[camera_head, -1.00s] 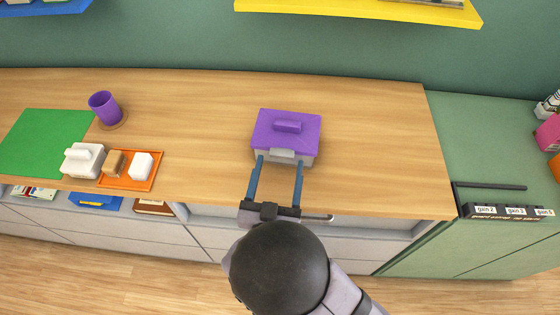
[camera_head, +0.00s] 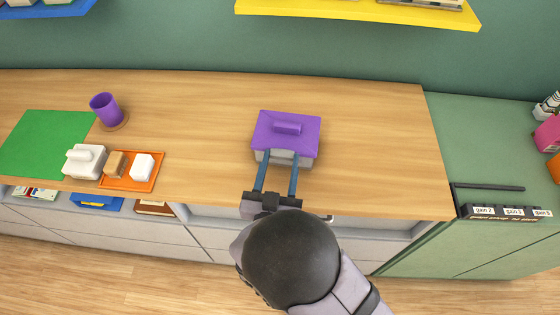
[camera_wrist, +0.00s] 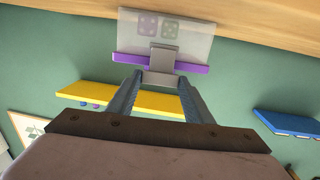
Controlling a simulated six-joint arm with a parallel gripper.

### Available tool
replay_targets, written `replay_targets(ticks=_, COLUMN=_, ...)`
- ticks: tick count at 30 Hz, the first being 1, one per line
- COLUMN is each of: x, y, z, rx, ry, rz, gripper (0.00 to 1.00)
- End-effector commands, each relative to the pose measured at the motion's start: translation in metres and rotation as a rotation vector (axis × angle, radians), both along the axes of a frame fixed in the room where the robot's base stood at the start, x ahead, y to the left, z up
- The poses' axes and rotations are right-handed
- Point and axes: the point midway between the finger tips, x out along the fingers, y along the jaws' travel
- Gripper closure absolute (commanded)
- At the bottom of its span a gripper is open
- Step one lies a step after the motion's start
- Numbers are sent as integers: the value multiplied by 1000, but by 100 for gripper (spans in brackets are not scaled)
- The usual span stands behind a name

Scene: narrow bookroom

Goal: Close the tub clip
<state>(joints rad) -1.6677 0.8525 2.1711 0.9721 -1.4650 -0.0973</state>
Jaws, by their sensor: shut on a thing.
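The tub (camera_head: 288,155) has a pale grey body and a purple lid (camera_head: 300,123) with a raised handle. It stands on the wooden counter. In the wrist view the tub body (camera_wrist: 195,40) and lid edge (camera_wrist: 120,57) appear upside down. The grey clip (camera_wrist: 163,62) is on the tub's near side, crossing the lid edge. My gripper (camera_head: 278,156) reaches in from the front, with blue fingers on either side of the clip, shut on it. The fingers (camera_wrist: 160,80) partly hide the clip's sides. I cannot tell whether the clip is latched.
To the left are an orange tray (camera_head: 132,184) with small blocks, a white lidded container (camera_head: 84,162), a green mat (camera_head: 45,142) and a purple cup (camera_head: 104,107). A yellow shelf (camera_head: 360,12) hangs above. The counter around the tub is clear.

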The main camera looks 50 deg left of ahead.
Motion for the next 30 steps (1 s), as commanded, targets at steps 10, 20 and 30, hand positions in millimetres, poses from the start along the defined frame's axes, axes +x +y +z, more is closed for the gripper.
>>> replay_targets(ticks=10, x=9, y=6, z=13, rx=-129, ry=152, rz=-4, gripper=76)
replay_targets(ticks=20, x=8, y=6, z=7, rx=-133, ry=156, rz=-2, gripper=34)
replay_targets(ticks=30, x=5, y=5, z=8, rx=-131, ry=155, rz=0, gripper=34)
